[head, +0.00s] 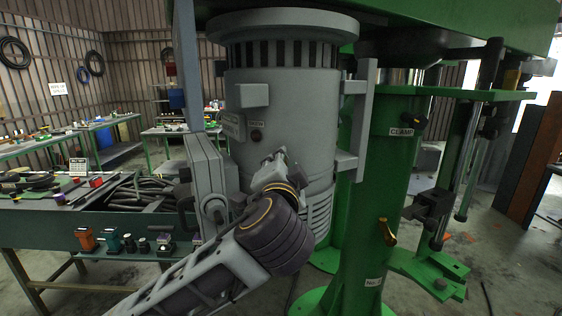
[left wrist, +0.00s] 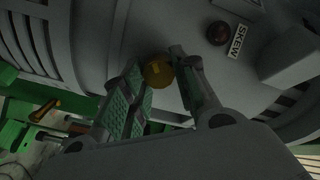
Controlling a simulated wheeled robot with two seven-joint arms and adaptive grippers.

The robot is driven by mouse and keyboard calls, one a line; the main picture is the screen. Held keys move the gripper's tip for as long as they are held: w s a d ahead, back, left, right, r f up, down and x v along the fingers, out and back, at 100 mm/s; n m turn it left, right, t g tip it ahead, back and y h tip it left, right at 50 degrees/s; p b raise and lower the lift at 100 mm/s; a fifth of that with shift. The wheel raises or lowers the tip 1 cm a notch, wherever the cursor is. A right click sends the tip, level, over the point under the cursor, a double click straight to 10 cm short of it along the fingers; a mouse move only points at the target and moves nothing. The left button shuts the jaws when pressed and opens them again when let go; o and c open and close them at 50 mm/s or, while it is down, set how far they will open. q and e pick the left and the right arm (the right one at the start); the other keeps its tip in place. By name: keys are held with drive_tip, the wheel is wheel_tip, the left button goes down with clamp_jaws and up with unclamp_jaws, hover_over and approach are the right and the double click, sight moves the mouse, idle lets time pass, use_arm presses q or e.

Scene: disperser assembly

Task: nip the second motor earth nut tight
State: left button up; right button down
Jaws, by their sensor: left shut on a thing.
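The large grey motor (head: 282,110) hangs upright from the green machine, with a finned lower part. In the left wrist view, a round brass-coloured earth nut (left wrist: 157,72) sits at the motor's grey side. My left gripper (left wrist: 160,80) has its two fingers on either side of this nut and is shut on it. In the head view my left gripper (head: 275,158) is against the motor's side, and the nut is hidden behind it. I cannot tell how tight the nut is. I do not see a second earth nut or my right gripper.
A grey box (head: 208,175) stands close left of my arm. A green column (head: 385,170) marked CLAMP rises right of the motor. A bench (head: 60,222) with tools and cables is at left. A dark round knob (left wrist: 220,33) labelled SKEW is near the nut.

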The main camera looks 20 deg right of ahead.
use_arm(q)
drive_tip(key=shift+f+m+p, duration=0.15)
drive_tip(key=shift+m+p, duration=1.4)
drive_tip(key=shift+m, duration=1.55)
drive_tip(key=shift+f+m+p, duration=0.15)
drive_tip(key=shift+m+p, duration=1.35)
drive_tip(key=shift+m, duration=1.6)
use_arm(e)
wheel_tip(320, 180, up, 6)
drive_tip(key=shift+a+r, duration=0.25)
drive_tip(key=shift+a, duration=0.45)
use_arm(q)
drive_tip(key=o, duration=1)
use_arm(e)
drive_tip(key=shift+a, duration=0.2)
drive_tip(key=shift+d, duration=0.1)
